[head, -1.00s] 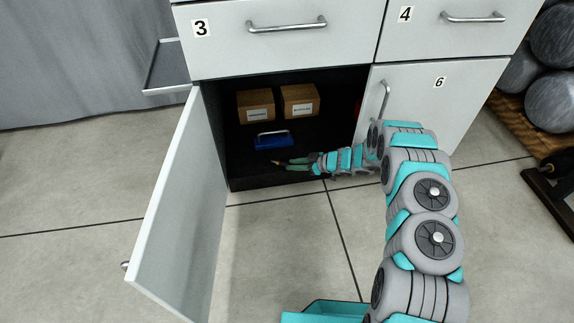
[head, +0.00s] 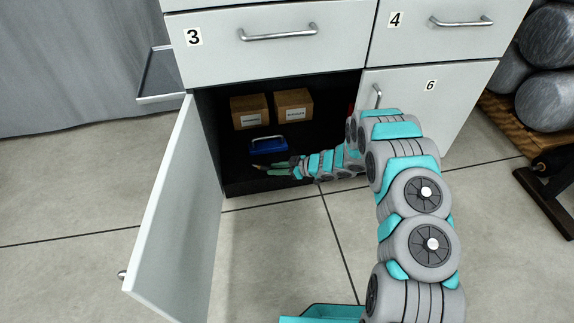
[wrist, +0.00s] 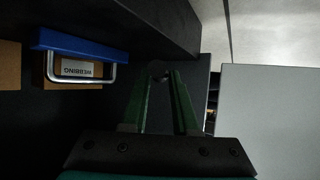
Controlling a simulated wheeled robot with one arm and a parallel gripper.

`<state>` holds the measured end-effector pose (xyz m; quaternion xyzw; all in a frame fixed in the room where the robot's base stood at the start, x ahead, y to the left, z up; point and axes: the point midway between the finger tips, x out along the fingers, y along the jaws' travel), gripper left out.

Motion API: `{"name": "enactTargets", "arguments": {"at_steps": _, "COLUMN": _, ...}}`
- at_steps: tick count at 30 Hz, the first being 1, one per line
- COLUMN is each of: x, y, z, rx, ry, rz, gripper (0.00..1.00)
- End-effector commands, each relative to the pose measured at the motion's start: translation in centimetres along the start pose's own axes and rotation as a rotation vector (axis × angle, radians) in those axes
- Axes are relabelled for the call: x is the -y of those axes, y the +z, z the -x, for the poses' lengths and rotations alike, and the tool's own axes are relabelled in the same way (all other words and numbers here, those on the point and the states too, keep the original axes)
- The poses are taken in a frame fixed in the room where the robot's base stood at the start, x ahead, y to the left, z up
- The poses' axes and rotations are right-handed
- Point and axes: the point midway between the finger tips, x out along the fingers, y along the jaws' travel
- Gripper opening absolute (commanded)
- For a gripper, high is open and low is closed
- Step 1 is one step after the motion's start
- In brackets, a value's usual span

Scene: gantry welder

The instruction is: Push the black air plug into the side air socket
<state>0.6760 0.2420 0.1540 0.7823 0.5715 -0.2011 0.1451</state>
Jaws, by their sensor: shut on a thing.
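My gripper (head: 257,167) reaches low into the open cabinet from the right, its fingers pointing left. In the wrist view my gripper (wrist: 159,73) has its two green fingers converging on a small dark, round thing (wrist: 157,67). It looks like the black air plug, but it is hard to make out against the dark interior. The gripper is shut on it. I cannot make out the side air socket in either view.
A blue thing with a metal handle (head: 268,145) stands behind my gripper. Two labelled cardboard boxes (head: 249,112) (head: 293,109) stand further back. The open cabinet door (head: 172,205) stands to the left. Door 6 (head: 440,110) is closed on the right.

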Motion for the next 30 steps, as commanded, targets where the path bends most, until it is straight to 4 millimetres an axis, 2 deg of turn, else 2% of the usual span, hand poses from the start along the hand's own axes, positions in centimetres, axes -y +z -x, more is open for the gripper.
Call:
{"name": "enactTargets", "arguments": {"at_steps": 3, "x": 2.8, "y": -1.5, "z": -1.6, "rx": 0.001, "ry": -0.005, "rz": 0.004, "gripper": 0.0}}
{"name": "enactTargets", "arguments": {"at_steps": 9, "x": 6.1, "y": -3.0, "z": -3.6, "rx": -0.001, "ry": -0.002, "rz": 0.003, "gripper": 0.0}}
{"name": "enactTargets", "arguments": {"at_steps": 13, "x": 7.5, "y": -3.4, "z": -4.4, "rx": 0.0, "ry": -0.002, "rz": 0.001, "gripper": 0.0}}
{"name": "enactTargets", "arguments": {"at_steps": 17, "x": 7.7, "y": -4.0, "z": -4.3, "rx": -0.001, "ry": 0.009, "rz": -0.002, "gripper": 0.0}}
{"name": "enactTargets", "arguments": {"at_steps": 20, "x": 6.4, "y": -4.9, "z": -2.6, "rx": -0.002, "ry": 0.041, "rz": -0.015, "gripper": 0.0}}
{"name": "enactTargets", "arguments": {"at_steps": 23, "x": 4.2, "y": -6.0, "z": 0.6, "rx": -0.002, "ry": 0.091, "rz": -0.042, "gripper": 0.0}}
{"name": "enactTargets", "arguments": {"at_steps": 27, "x": 0.6, "y": -8.1, "z": 6.7, "rx": -0.004, "ry": 0.187, "rz": -0.094, "gripper": 0.0}}
{"name": "enactTargets", "arguments": {"at_steps": 30, "x": -1.3, "y": -9.6, "z": 11.0, "rx": -0.005, "ry": 0.253, "rz": -0.129, "gripper": 0.0}}
